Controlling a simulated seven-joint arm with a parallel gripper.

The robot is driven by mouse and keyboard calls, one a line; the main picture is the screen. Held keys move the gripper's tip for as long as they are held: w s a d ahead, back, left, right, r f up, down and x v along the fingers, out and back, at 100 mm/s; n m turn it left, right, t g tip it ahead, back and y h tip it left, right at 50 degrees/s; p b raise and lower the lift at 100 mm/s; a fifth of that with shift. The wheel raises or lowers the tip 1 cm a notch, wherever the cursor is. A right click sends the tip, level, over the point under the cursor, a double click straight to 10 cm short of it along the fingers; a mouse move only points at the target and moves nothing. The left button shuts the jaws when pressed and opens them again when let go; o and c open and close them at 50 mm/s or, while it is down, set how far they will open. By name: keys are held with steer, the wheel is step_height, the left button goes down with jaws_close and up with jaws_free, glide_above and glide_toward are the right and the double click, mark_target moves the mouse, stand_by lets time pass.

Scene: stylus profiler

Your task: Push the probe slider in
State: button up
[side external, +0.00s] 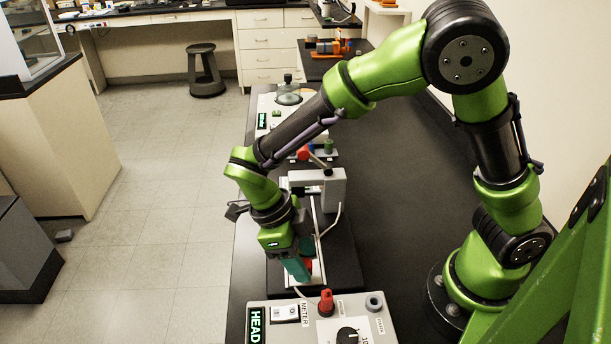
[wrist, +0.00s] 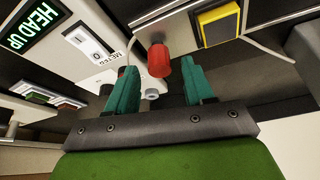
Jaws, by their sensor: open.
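The stylus profiler stands on a black base, with a pale grey bridge (side external: 318,184) over a light rail (side external: 317,238) in the side external view. My gripper (side external: 298,272) points down over the front end of this rail, its teal fingers close together in that view. A small red part (side external: 308,264) shows right beside the fingers; I cannot tell for sure whether it belongs to the probe slider. The fingers and hand hide part of the rail.
In front is a control box (side external: 285,338) with a HEAD UP sign, a METER switch (side external: 285,313), an upright red knob (side external: 326,302) and a black dial (side external: 347,335). A yellow block (wrist: 217,22) shows in the wrist view. The dark bench (side external: 400,210) right of the profiler is clear.

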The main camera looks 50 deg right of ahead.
steer(key=shift+s+f, duration=0.15)
steer(key=shift+f, duration=0.2)
steer(key=shift+c, duration=0.4)
jaws_close()
steer(key=shift+d, duration=0.1)
